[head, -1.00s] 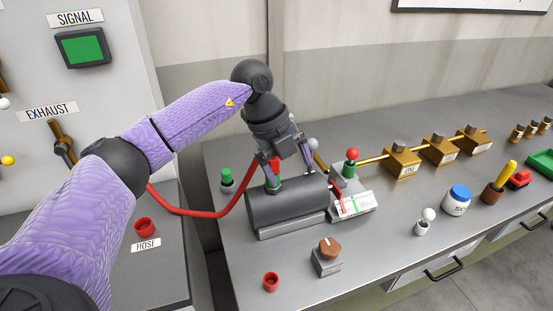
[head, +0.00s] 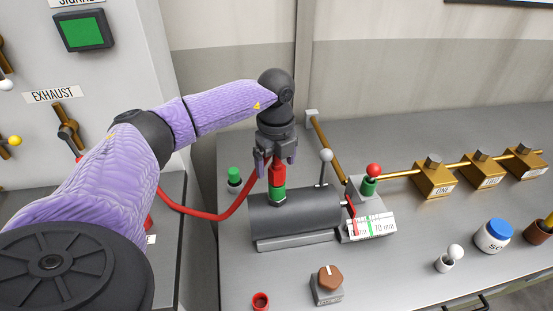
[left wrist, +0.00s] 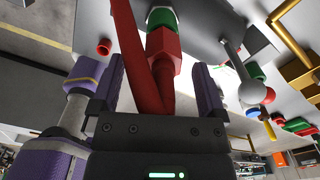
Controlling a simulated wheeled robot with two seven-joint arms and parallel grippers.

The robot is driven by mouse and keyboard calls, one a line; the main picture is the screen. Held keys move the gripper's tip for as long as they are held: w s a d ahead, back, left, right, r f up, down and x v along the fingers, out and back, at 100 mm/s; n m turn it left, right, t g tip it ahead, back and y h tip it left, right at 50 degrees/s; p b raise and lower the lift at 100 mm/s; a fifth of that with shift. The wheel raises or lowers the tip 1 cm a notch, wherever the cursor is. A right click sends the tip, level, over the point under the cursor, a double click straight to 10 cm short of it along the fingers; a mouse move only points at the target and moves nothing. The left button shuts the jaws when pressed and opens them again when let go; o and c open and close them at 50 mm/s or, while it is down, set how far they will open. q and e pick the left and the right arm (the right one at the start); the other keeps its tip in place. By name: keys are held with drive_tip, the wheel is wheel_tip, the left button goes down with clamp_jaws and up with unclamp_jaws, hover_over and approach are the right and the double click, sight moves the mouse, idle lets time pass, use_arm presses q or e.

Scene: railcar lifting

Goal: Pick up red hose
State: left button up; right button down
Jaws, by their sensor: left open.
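The red hose (head: 222,213) runs in a sag from the left cabinet to a red end piece (head: 279,176). This end piece sits upright on a green fitting (head: 278,194) on top of a dark grey cylinder (head: 300,215). My left gripper (head: 276,168) points down over the end piece, open, with one finger on each side. In the left wrist view, the hose (left wrist: 140,55) and its red hexagonal connector (left wrist: 163,45) lie between the spread fingers. The green fitting (left wrist: 161,16) is just beyond. I cannot tell whether the fingers touch the hose. My right gripper is not in view.
A lever with a grey ball (head: 326,156) stands close right of my gripper. A gauge (head: 371,227) and a red-topped green valve (head: 373,175) are further right. A green-capped post (head: 233,178) stands left of the cylinder. A brown-knobbed switch (head: 328,283) is in front.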

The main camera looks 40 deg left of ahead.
use_arm(q)
drive_tip(key=shift+w, duration=0.15)
drive_tip(key=shift+c, duration=1.4)
clamp_jaws()
